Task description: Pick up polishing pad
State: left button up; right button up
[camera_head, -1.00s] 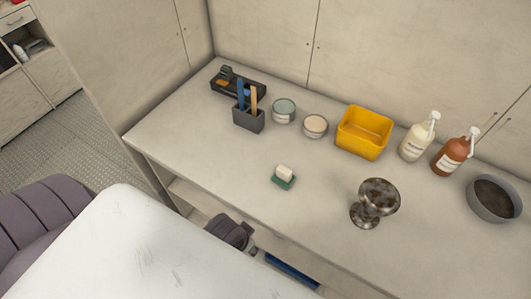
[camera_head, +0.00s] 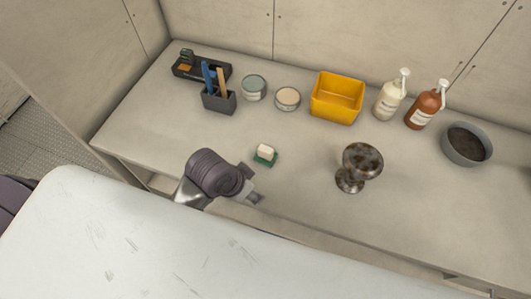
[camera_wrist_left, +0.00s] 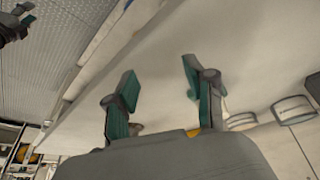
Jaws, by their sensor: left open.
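The polishing pad (camera_head: 265,155) looks like a small green pad with a white block on top, lying on the counter in the head view. I cannot make it out in the left wrist view. My left gripper (camera_head: 254,184) is near the counter's front edge, just below the pad in the picture and apart from it. The left wrist view shows its two fingers (camera_wrist_left: 160,92) wide apart with nothing between them. A dark gripper with greenish tips, apparently my right one (camera_wrist_left: 20,22), shows at that view's upper left; its opening is unclear.
On the counter (camera_head: 430,215), a tarnished metal goblet (camera_head: 361,166) stands right of the pad. Behind are a tool holder (camera_head: 219,101), two round tins (camera_head: 254,87), a yellow bin (camera_head: 336,97), two pump bottles (camera_head: 390,96) and a grey bowl (camera_head: 467,146). Counter around the pad is clear.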

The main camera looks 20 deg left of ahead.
pick_arm(q)
jog(key=w+d+r+m, duration=0.2)
jog(key=w+d+r+m+h, duration=0.1)
jog(key=w+d+r+m, duration=0.1)
jog(key=w, duration=0.1)
jog(key=shift+w+d+m+g, duration=0.1)
jog(key=shift+d+m+g, duration=0.15)
jog(key=shift+m+g, duration=0.15)
jog(key=w+a+r+m+g+y, duration=0.3)
jog(key=w+a+r+m, duration=0.2)
jog(key=w+r+m, duration=0.35)
jog(key=p, duration=0.2)
send_over(265, 149)
jog(key=shift+m, duration=0.25)
jog(key=f, duration=0.6)
jog(key=shift+s+f, duration=0.2)
jog(key=shift+f, duration=0.05)
jog(key=f, duration=0.1)
jog(key=f+p, duration=0.1)
jog(key=f, duration=0.2)
jog(key=shift+w+f, duration=0.25)
jog(key=shift+f, duration=0.55)
grip_shut()
